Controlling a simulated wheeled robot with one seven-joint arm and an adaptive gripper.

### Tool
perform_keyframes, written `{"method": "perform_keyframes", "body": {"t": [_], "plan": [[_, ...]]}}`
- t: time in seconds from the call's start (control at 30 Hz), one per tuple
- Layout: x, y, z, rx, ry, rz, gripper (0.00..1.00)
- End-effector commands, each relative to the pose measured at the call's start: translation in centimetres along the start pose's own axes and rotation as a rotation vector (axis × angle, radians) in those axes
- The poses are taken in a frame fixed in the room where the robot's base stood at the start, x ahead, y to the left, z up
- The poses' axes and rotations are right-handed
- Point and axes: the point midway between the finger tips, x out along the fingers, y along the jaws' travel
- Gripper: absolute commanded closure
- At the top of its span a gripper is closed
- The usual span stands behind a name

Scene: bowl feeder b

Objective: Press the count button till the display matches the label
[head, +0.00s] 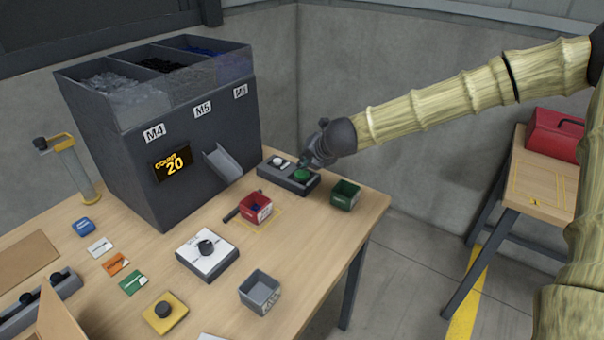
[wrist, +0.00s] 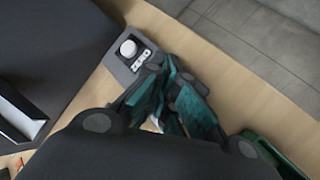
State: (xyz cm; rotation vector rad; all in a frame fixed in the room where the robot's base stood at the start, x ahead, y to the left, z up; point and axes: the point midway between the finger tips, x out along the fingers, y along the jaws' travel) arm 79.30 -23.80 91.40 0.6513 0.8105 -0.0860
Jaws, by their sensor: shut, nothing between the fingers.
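The dark feeder's display (head: 173,163) reads "COUNT 20" in yellow. A grey button box (head: 272,168) stands right of the feeder's chute, with a white button (head: 279,160) and a green button (head: 302,175). The white button also shows in the wrist view (wrist: 128,48), uncovered, beside small unreadable print. My gripper (head: 310,161) is shut and empty at the box's right end, close to the green button. In the wrist view my teal fingers (wrist: 170,84) hide that end, so I cannot tell whether they touch it. No label with a target count is readable.
A red bin (head: 256,208) with dark contents, a green bin (head: 345,195) and a grey bin (head: 260,292) stand on the wooden table. A white box with a black knob (head: 207,252) and several coloured cards lie in front of the feeder (head: 105,140). A side table holds a red toolbox (head: 556,135).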

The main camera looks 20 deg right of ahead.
Motion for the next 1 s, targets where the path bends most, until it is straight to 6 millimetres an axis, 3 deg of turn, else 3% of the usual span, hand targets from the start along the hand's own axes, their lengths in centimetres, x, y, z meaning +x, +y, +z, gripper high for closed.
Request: {"method": "perform_keyframes", "body": {"t": [1.0], "plan": [[0.55, -0.34, -0.46, 0.000, 0.000, 0.000, 1.00]]}}
